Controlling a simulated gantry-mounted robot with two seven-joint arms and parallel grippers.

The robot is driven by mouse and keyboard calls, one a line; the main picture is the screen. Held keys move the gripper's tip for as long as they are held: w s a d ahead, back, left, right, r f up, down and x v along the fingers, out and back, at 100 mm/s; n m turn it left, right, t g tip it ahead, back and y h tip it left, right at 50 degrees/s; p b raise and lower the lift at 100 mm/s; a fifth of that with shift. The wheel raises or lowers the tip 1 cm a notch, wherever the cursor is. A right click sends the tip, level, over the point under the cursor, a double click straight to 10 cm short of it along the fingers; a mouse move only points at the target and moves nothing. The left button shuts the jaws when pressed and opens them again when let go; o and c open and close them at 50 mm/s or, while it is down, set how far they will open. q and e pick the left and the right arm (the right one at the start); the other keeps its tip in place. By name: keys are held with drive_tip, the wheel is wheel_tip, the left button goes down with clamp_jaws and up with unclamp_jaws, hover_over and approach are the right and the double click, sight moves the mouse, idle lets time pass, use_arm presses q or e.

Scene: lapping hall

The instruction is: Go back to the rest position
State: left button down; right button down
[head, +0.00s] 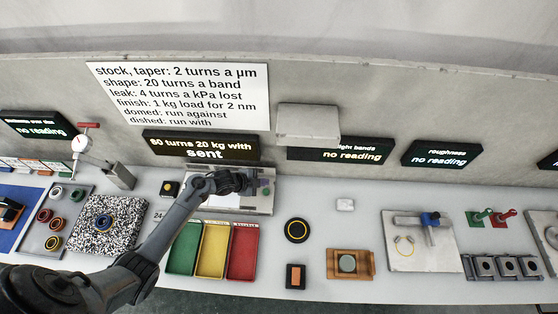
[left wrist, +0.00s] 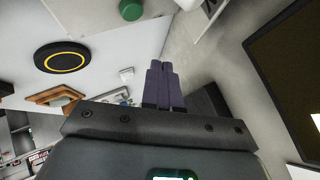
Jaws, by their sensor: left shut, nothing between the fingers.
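My left gripper (head: 248,184) is over the grey plate (head: 235,205) at the back of the bench, in front of the sign reading "sent". Its arm reaches in from the lower left of the head view. In the left wrist view the dark purple fingers (left wrist: 163,85) are together with nothing between them. The gripper hides part of the plate, and I cannot tell how high above it the fingers are. My right gripper is in neither view.
Green (head: 184,248), yellow (head: 213,250) and red (head: 243,252) trays lie beside my left forearm. A black disc with a yellow ring (head: 297,230) and a wooden holder (head: 350,264) are to the right. A grey box (head: 308,122) juts from the wall. Bare bench separates these items.

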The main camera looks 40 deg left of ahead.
use_arm(q)
drive_tip(key=shift+g, duration=0.6)
drive_tip(key=s+d+f+p, duration=0.1)
drive_tip(key=s, duration=0.1)
drive_tip(key=s+d, duration=0.1)
drive_tip(key=s, duration=0.1)
drive_tip(key=s+f+p, duration=0.1)
drive_tip(key=s, duration=0.2)
drive_tip(key=shift+s+d+f+p, duration=0.1)
drive_tip(key=shift+d+f+p, duration=0.25)
drive_tip(key=shift+d, duration=0.05)
drive_tip(key=s+d+r+p, duration=0.4)
drive_tip(key=s+d+r, duration=0.2)
drive_tip(key=s+d, duration=0.2)
drive_tip(key=s+r+n+g+y+p, duration=0.1)
drive_tip(key=s+r+n, duration=0.2)
drive_tip(key=r, duration=0.4)
drive_tip(key=s+d+r+n+g+y, duration=0.1)
drive_tip(key=s+r+n, duration=0.2)
drive_tip(key=r, duration=0.4)
drive_tip(key=s+r+n+g+y+p, duration=0.1)
drive_tip(key=s+r+n, duration=0.2)
drive_tip(key=r+n, duration=0.2)
drive_tip(key=shift+s+d+r+p, duration=0.2)
drive_tip(key=shift+r+p, duration=0.15)
drive_tip(key=shift+r, duration=0.6)
